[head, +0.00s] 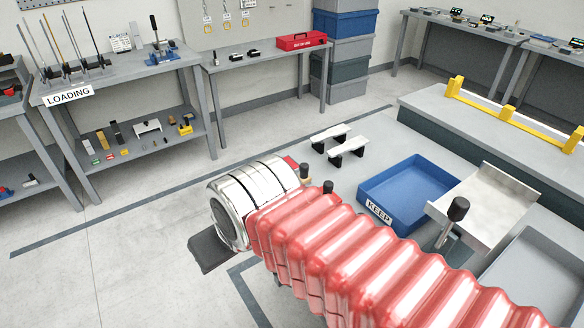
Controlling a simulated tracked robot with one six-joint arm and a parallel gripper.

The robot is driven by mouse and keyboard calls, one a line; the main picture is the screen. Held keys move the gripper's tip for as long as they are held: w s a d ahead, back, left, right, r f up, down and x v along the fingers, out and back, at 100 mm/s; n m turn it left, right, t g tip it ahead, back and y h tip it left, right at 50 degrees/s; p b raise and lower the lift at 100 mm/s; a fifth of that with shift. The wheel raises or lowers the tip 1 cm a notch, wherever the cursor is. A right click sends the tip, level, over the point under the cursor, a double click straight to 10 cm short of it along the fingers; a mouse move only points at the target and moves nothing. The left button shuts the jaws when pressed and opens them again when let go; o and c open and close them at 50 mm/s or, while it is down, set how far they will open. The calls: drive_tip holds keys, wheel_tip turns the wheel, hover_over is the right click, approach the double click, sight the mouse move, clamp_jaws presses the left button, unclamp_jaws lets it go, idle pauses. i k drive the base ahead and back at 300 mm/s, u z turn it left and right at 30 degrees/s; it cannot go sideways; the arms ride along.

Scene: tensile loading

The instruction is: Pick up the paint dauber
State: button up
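I cannot pick out the paint dauber with certainty. A black-headed item on a slim metal stem (458,209) stands tilted at the right, in front of a metal plate. Two small dark-topped pieces (328,187) show just behind my red ribbed arm, their lower parts hidden. Small black, yellow and coloured items lie on the lower shelf (170,150) of the bench labelled LOADING, too small to name. My arm crosses the foreground to a polished round end. The fingertips of my gripper do not show, and I see nothing held.
A blue tray labelled KEEP (372,210) lies right of my arm, with a grey tray (540,250) at the far right. The LOADING bench (165,65) holds rods and fixtures. A red box (301,41) sits on the bench beside it. Open floor (110,240) lies at the left.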

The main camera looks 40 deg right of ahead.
sight(305, 179)
drive_tip(key=z, duration=0.2)
drive_tip(key=i, duration=1.05)
drive_tip(key=z, duration=0.2)
